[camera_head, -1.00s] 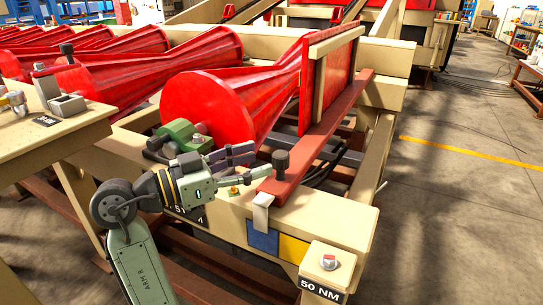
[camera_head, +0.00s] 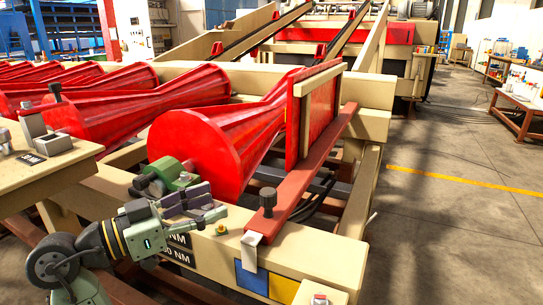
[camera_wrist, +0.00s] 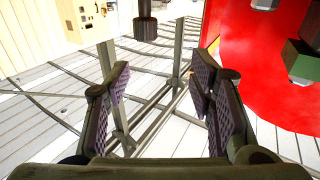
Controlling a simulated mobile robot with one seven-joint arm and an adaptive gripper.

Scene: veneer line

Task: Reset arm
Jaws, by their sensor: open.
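My gripper (camera_head: 214,203) is at the lower left of the head view, in front of the machine's beige front rail. Its jaws are open and empty. In the wrist view my gripper (camera_wrist: 163,88) shows two dark textured finger pads spread wide, with nothing between them. My green-grey arm (camera_head: 150,235) is folded low at the bottom left edge. A green clamp-like part (camera_head: 166,177) on the machine is just behind the gripper, and I cannot tell whether they touch.
Red fluted rollers (camera_head: 205,145) fill the left and middle. A black knob (camera_head: 267,197) stands on a red-brown bar right of the gripper. A beige table (camera_head: 60,178) with small metal parts is at left. The floor (camera_head: 450,230) at right is clear.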

